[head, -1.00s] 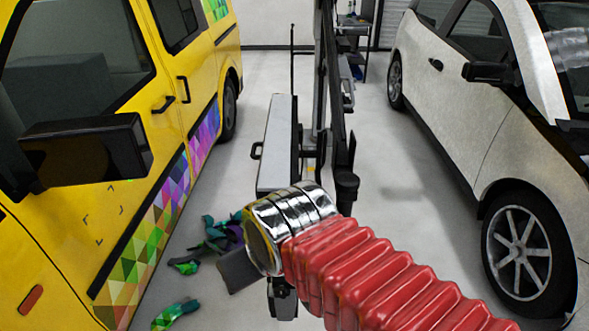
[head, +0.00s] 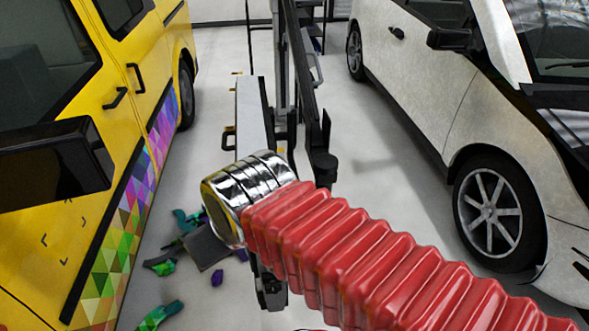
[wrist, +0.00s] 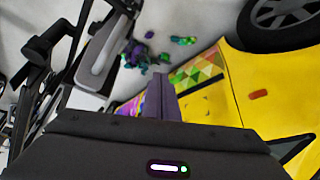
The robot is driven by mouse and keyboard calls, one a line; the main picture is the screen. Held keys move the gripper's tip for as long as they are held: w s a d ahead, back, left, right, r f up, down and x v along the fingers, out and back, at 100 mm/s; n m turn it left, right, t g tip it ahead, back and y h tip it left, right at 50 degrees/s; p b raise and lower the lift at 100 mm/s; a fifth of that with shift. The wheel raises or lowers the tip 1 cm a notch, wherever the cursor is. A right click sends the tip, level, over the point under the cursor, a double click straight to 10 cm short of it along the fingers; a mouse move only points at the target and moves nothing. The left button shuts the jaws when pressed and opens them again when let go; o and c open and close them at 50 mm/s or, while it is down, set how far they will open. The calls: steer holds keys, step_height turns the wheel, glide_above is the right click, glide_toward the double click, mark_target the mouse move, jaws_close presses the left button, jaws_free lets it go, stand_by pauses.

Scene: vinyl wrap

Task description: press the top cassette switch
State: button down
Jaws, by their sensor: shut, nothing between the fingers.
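I cannot make out the top cassette switch in either view. A tall dark stand (head: 303,90) with a long pale panel (head: 252,115) stands between the two vehicles, and part of it seems to show at the left of the wrist view. In the wrist view my gripper (wrist: 166,95) is shut and empty, its dark fingers pointing toward the floor and the yellow van's patterned side. In the head view my red ribbed arm and chrome joint cover the lower part of the stand, and the fingertips cannot be clearly seen.
A yellow van (head: 60,230) with a protruding black mirror (head: 55,160) is close on the left. A white car (head: 460,110) is on the right. Colourful wrap scraps (head: 160,314) lie on the floor by the van. The floor between stand and car is clear.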

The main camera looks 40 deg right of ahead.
steer(key=w+d+f+m+g+y, duration=0.1)
steer(key=d+f+m, duration=0.3)
steer(key=d, duration=0.9)
steer(key=w+d+f+m+g, duration=0.15)
steer(key=d+m, duration=0.35)
steer(key=d, duration=0.8)
steer(key=w+d+r+n+t, duration=0.1)
steer(key=w+d+n+t, duration=0.1)
steer(key=d, duration=0.3)
steer(key=w+d+r+n+t+y, duration=0.1)
steer(key=w+d+t, duration=0.1)
steer(key=d, duration=0.3)
steer(key=shift+w+r+n, duration=0.35)
steer(key=shift+w+n, duration=0.05)
steer(key=w+a+f, duration=0.5)
steer(key=w+f, duration=0.2)
steer(key=w, duration=0.1)
steer(key=shift+a, duration=0.15)
